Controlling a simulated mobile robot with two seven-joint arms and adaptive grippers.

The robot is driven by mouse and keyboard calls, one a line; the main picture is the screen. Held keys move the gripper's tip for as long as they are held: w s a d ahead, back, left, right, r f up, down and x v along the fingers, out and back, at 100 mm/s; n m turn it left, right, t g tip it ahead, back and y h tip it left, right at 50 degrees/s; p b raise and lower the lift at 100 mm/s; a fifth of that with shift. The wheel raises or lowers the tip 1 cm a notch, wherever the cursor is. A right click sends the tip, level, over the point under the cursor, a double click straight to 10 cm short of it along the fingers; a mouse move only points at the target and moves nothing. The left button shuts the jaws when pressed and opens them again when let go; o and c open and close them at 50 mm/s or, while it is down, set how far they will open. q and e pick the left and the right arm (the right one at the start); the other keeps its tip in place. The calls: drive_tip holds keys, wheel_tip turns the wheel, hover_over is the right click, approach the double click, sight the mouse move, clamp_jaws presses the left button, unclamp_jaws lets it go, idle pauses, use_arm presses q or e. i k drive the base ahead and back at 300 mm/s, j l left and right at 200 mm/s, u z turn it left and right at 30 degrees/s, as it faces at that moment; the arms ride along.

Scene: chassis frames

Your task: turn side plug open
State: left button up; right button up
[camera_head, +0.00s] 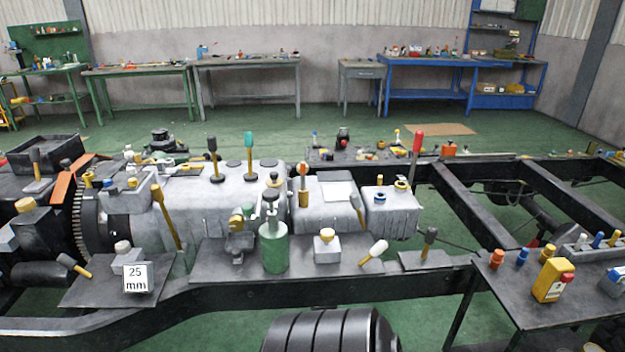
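A grey gearbox housing (335,213) lies along the chassis frame in the middle of the view. A brass-coloured fitting (237,217) shows at its near side, partly behind small items; it may be the side plug, but I cannot tell for sure. Whether any of these is open or closed is too small to tell. Neither of my grippers is in view.
A "25 mm" sign (138,278) is at left. A side table (515,310) holds a yellow container (553,280). Workbenches line the back wall.

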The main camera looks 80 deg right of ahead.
sight(236, 223)
drive_tip(key=z, duration=2.3)
